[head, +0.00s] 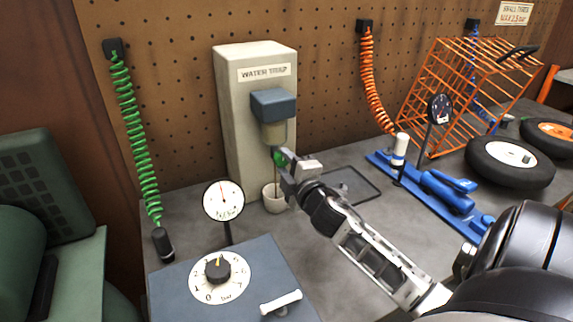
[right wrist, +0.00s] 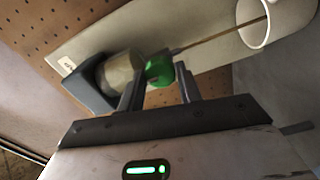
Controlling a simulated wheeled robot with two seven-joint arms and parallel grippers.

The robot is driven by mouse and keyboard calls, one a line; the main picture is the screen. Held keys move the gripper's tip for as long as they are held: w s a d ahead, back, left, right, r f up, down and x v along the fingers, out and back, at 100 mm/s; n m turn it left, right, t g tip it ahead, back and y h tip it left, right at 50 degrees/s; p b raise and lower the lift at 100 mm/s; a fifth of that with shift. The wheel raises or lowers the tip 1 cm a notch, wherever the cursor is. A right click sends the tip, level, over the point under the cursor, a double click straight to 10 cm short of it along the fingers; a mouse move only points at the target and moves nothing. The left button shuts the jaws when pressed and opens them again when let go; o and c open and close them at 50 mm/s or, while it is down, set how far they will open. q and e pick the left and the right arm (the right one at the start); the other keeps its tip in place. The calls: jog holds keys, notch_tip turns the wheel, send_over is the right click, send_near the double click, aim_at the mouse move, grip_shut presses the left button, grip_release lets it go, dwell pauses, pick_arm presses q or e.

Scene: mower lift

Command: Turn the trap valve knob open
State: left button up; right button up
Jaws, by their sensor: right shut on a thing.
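The water trap (head: 272,105) has a blue-grey cap and a cloudy bowl, and hangs on a pale upright panel labelled WATER TRAP. The green valve knob (head: 279,157) is at the bottom of the bowl and is partly hidden by my gripper. My right gripper (head: 284,160) is at the knob. In the right wrist view its fingers stand on either side of the green knob (right wrist: 159,70), shut on it. A thin brown line (right wrist: 215,36) runs from near the knob to a white cup (head: 273,197) below. My left gripper is not in view.
A dial gauge (head: 223,201) and a blue-grey box with a black regulator knob (head: 217,268) stand front left. A green coiled hose (head: 137,135) hangs at left. A blue jack (head: 440,190), wheels (head: 509,161) and an orange cage (head: 462,85) are at right.

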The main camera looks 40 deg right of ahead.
dwell(0.3)
jog(key=o, duration=1)
pick_arm(q)
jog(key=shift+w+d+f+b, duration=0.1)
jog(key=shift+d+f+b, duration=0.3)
jog(key=shift+b, duration=0.95)
pick_arm(e)
jog(key=shift+v, duration=8.05)
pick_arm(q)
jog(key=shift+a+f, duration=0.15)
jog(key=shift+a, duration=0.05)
